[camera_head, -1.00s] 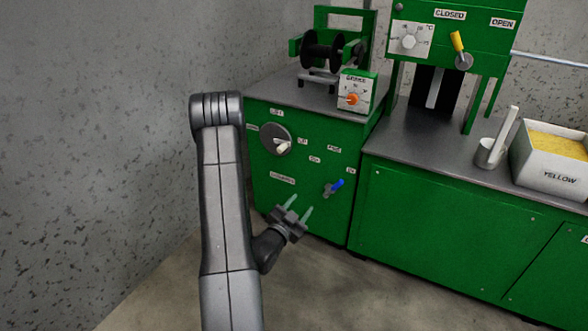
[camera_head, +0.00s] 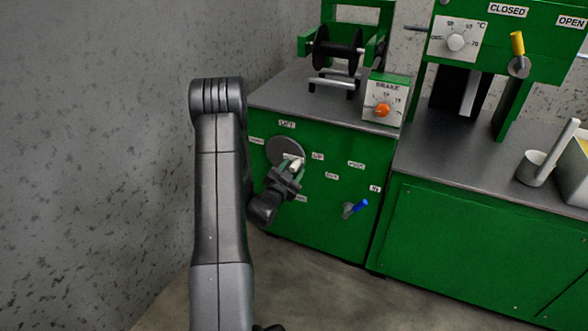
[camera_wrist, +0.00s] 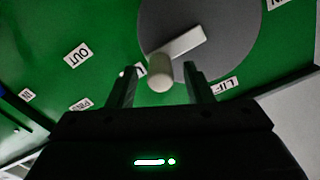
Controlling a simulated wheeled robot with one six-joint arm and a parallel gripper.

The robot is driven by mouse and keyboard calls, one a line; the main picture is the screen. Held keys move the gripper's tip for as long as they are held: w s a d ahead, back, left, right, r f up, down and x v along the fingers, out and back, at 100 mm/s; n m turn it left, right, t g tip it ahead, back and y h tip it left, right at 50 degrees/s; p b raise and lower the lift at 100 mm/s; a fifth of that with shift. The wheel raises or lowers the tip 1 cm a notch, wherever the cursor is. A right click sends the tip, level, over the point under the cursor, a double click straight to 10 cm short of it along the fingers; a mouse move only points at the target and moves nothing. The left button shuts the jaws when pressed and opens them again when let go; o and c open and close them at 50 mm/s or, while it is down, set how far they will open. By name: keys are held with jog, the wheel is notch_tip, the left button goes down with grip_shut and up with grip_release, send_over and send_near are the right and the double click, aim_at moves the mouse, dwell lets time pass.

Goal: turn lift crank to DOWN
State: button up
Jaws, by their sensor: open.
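The lift crank is a grey disc (camera_head: 283,150) with a white bar and a white knob (camera_head: 295,165) on the green cabinet front. The knob sits at the disc's lower right, with the UP label (camera_head: 318,156) to its right and a label, likely DOWN, (camera_head: 257,141) at the disc's left. My gripper (camera_head: 289,170) is open at the knob. In the wrist view my gripper (camera_wrist: 161,72) has one finger on each side of the round knob (camera_wrist: 159,76), with visible gaps. How deep the knob sits between the fingers is unclear.
A blue-handled valve (camera_head: 355,208) sticks out lower right on the same cabinet. A brake box with an orange knob (camera_head: 382,110) and a black spool (camera_head: 335,50) stand on top. A grey wall (camera_head: 95,150) is at the left.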

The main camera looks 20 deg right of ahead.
jog(key=shift+w+d, duration=0.5)
jog(key=shift+d, duration=0.05)
grip_shut()
jog(key=shift+r, duration=0.1)
